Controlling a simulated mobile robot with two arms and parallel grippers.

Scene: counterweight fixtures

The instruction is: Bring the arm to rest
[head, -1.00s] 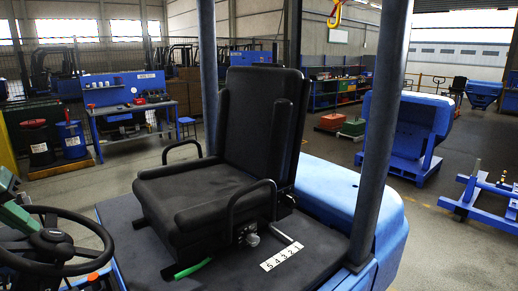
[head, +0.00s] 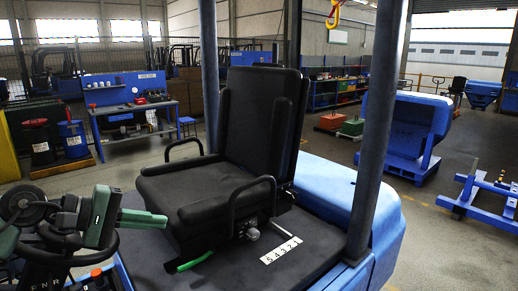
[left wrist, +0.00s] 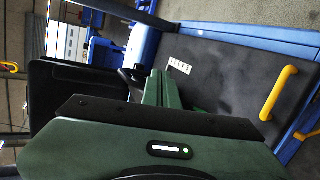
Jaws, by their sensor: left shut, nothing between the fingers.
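My left gripper (head: 164,220) is at the left of the head view, with its green fingers pointing right toward the seat's front edge. It is shut and holds nothing. The fingers (left wrist: 160,88) also show closed together in the left wrist view. The black seat (head: 215,190) stands on the dark deck of a blue truck, with an armrest on each side. In the head view the gripper is in front of the steering wheel (head: 62,275) and partly hides it. I cannot tell the gap between fingers and seat. My right gripper is not in view.
A white number strip (head: 281,250) lies on the deck (head: 300,268), near a green lever (head: 195,262). Dark posts (head: 375,130) rise beside the seat. A yellow handle (left wrist: 279,93) shows in the left wrist view. A blue workbench (head: 130,105) stands behind.

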